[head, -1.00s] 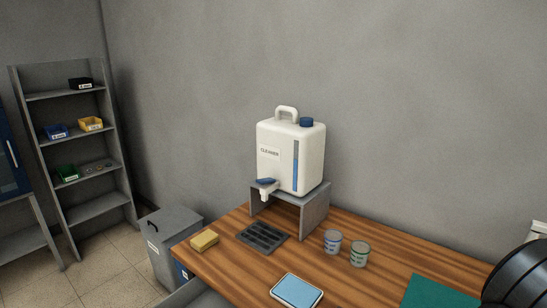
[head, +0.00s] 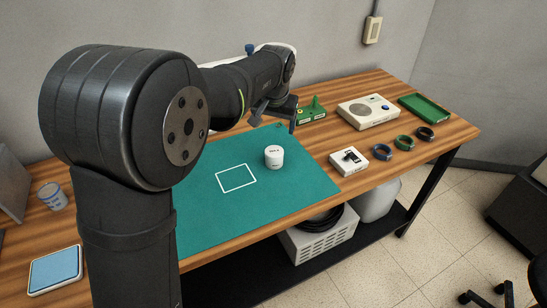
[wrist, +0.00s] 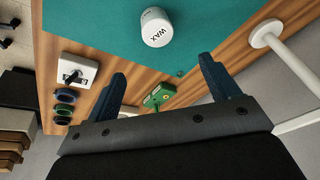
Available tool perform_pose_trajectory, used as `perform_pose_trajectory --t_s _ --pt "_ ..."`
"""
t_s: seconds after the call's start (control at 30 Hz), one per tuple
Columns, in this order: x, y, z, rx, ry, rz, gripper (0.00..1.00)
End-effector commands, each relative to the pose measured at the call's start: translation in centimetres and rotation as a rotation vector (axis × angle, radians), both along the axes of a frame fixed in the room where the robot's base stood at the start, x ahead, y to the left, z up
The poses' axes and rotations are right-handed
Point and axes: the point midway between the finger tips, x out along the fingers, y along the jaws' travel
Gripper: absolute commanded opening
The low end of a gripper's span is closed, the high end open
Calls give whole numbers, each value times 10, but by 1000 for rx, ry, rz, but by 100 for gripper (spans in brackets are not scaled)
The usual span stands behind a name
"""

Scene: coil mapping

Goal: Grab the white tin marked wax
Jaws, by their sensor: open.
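The white tin (head: 274,158) stands upright on the green mat (head: 215,215), to the right of a white outlined rectangle on it. In the wrist view the tin (wrist: 155,27) shows the word WAX in dark letters on its surface. My gripper (head: 275,122) is above the back edge of the mat, behind the tin in the head view. In the wrist view my gripper (wrist: 162,70) has its two blue fingers spread apart, with nothing between them. The tin is beyond the fingertips, apart from them.
A white switch box (head: 348,161) stands right of the mat. Several dark rings, one of them blue (head: 382,152), lie beside it. Behind are a green device (head: 312,112), a white box with a dial (head: 368,111) and a green tray (head: 424,107). A blue-topped pad (head: 55,269) lies at left.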

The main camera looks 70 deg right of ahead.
Motion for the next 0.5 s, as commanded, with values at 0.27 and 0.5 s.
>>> perform_pose_trajectory --t_s 0.27,0.5 --pt "-6 20 -7 -111 61 217 81" --pt "-2 9 -38 -115 67 234 81"
